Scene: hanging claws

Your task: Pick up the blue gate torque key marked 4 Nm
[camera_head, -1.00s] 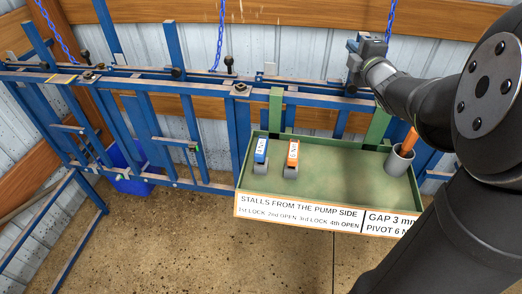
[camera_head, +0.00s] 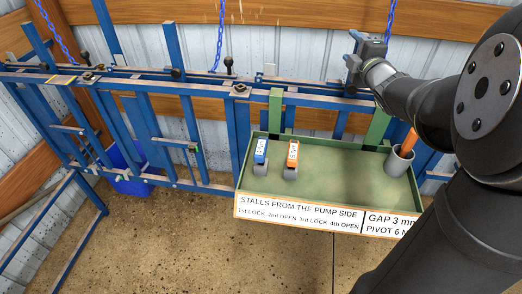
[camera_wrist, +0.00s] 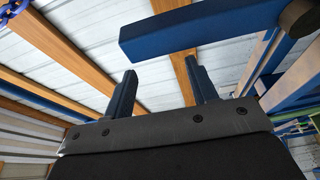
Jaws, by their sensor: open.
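The blue key (camera_head: 261,151) stands in the green tray (camera_head: 335,165) at its left end, with a white label on its upper part and a grey lower end. The label is too small to read. An orange key (camera_head: 292,153) of like shape stands just right of it. My gripper (camera_head: 354,40) is up at the back right, above the tray and well apart from both keys. In the wrist view my gripper (camera_wrist: 160,85) has its two fingers spread with nothing between them. The keys do not show in the wrist view.
A grey cup (camera_head: 399,160) with an orange handle (camera_head: 410,140) stands at the tray's right end. A lettered sign (camera_head: 300,214) lines the tray's front. Blue gate rails (camera_head: 150,85) run behind and left. A blue bucket (camera_head: 130,178) sits below. A blue bar (camera_wrist: 200,28) is near my fingers.

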